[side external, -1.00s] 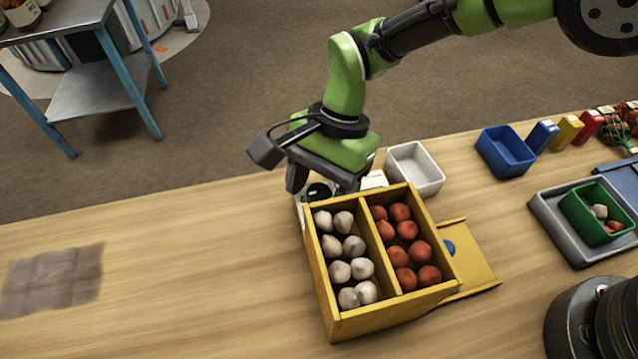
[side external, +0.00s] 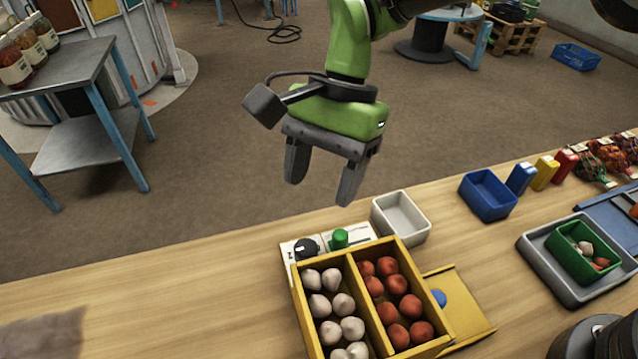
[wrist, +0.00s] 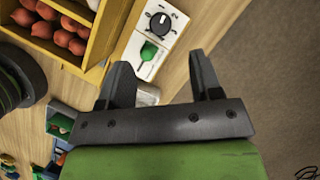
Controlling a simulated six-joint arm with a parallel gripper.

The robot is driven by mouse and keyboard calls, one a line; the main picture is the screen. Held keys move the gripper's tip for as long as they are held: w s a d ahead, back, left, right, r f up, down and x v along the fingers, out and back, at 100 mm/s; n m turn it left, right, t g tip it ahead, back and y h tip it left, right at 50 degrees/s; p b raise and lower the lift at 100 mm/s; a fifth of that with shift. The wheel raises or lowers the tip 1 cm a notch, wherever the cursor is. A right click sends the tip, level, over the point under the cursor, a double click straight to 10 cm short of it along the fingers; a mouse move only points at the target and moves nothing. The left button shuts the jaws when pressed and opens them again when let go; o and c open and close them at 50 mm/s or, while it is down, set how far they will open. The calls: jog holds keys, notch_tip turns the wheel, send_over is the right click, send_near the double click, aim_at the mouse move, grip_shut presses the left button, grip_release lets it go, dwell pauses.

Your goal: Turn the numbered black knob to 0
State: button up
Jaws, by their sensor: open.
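The numbered black knob (side external: 306,249) sits on a white panel behind the yellow box. It also shows in the wrist view (wrist: 160,22), with a pale pointer mark and digits around it; which digit it points at is too small to tell. A green knob or button (side external: 340,238) is beside it on the same panel; it also shows in the wrist view (wrist: 148,51). My gripper (side external: 320,190) is open and empty, fingers downward, raised above and apart from the panel. In the wrist view both fingers (wrist: 161,65) are spread, with the panel beyond them.
The table left of the panel is mostly clear.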

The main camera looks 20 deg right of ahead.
aim_at(306, 247)
jog(key=shift+a, duration=0.1)
jog(key=shift+c, duration=1.4)
jog(key=a+n+t+h, duration=0.1)
jog(key=n, duration=0.2)
jog(key=s+a+n+t+h, duration=0.1)
jog(key=n, duration=0.2)
jog(key=s+n+t+h, duration=0.1)
jog(key=n, duration=0.2)
jog(key=shift+s+a+r, duration=0.25)
jog(key=shift+a+r, duration=0.05)
jog(key=shift+a, duration=0.1)
notch_tip(306, 247, down, 9)
jog(key=shift+f, duration=0.2)
jog(key=c, duration=0.6)
